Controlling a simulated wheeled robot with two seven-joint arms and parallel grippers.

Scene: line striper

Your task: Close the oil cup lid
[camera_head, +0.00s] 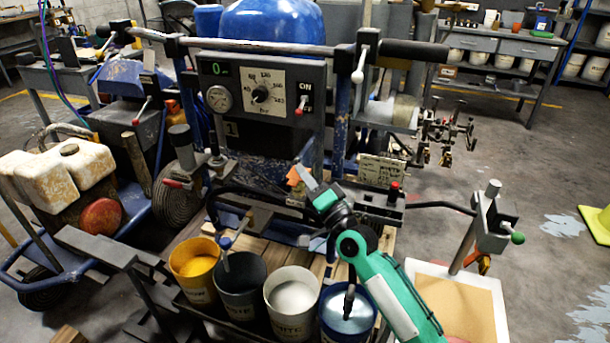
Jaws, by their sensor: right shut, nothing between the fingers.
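My right gripper (306,178) is at the end of the teal arm that comes in from the lower right. Its grey fingers are shut and empty, pointing up and left in front of the line striper (262,150), below its control panel. A small orange-tan piece (295,176) shows right beside the fingertips; I cannot tell whether they touch. I cannot make out the oil cup or its lid for certain; the gripper and arm may hide part of that area. My left gripper is not in view.
Several paint buckets, including a yellow one (195,264) and a white one (291,294), stand in front of the striper. A tray with a tan surface (455,300) is at the lower right. A handlebar (262,47) crosses above the panel (262,93). Open floor lies to the right.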

